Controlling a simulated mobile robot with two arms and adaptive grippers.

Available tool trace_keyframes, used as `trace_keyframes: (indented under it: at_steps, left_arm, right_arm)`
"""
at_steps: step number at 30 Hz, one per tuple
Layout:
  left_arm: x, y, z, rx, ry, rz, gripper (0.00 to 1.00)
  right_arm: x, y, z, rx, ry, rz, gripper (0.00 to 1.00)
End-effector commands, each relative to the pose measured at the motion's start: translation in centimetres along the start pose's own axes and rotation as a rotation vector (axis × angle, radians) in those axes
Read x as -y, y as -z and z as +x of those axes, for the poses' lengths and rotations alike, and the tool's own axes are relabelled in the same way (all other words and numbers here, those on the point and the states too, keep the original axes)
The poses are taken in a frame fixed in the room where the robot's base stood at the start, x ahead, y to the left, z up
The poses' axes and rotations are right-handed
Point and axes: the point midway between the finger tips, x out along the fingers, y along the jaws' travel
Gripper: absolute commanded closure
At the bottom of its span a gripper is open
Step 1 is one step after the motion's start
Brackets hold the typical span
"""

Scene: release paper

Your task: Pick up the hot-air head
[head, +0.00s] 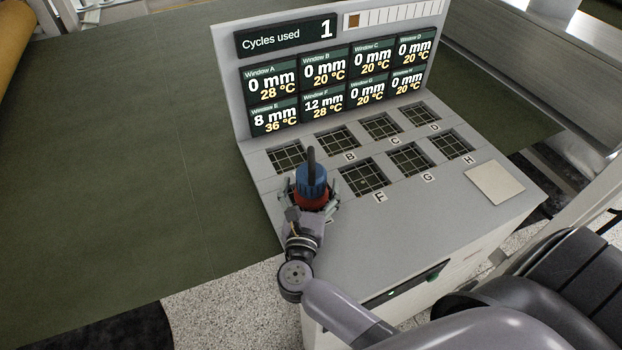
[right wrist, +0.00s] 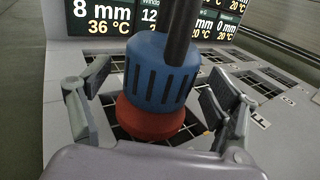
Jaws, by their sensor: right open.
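The hot-air head (head: 311,180) is a blue ribbed cylinder with a red lower rim and a dark upright handle or hose on top. It stands upright over the window E grid at the front left of the grey bench. In the right wrist view the hot-air head (right wrist: 160,78) fills the middle. My right gripper (head: 312,192) is open, with its fingers on either side of the head. In the right wrist view gaps show between the fingers and the blue body. The lower red rim is partly hidden by my wrist. My left gripper is not in view.
The grey bench (head: 375,232) has two rows of gridded windows. A display panel (head: 335,75) stands behind them, reading "Cycles used 1", with 8 mm and 36 °C for window E. A pale square pad (head: 494,184) lies at right. Green sheet (head: 120,170) spreads left.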

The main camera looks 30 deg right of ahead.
Motion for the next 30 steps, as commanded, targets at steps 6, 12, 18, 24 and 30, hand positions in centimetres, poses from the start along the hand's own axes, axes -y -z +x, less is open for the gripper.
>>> trace_keyframes:
  at_steps: [6,12,18,24,30]
  left_arm:
    - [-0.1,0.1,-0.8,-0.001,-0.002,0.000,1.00]
    - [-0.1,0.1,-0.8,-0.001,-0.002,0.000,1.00]
    - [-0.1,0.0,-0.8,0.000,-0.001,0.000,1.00]
    - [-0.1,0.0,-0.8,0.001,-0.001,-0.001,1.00]
    - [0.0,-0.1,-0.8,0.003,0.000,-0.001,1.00]
  right_arm:
    - [0.0,-0.1,2.0,0.000,0.000,-0.001,0.18]
    - [0.0,0.0,2.0,-0.001,0.000,0.000,0.18]
    - [0.0,0.0,2.0,-0.001,0.000,0.000,0.30]
    - [0.0,0.0,1.9,-0.001,0.000,0.000,0.44]
    - [0.0,0.0,1.9,-0.001,0.000,0.000,0.57]
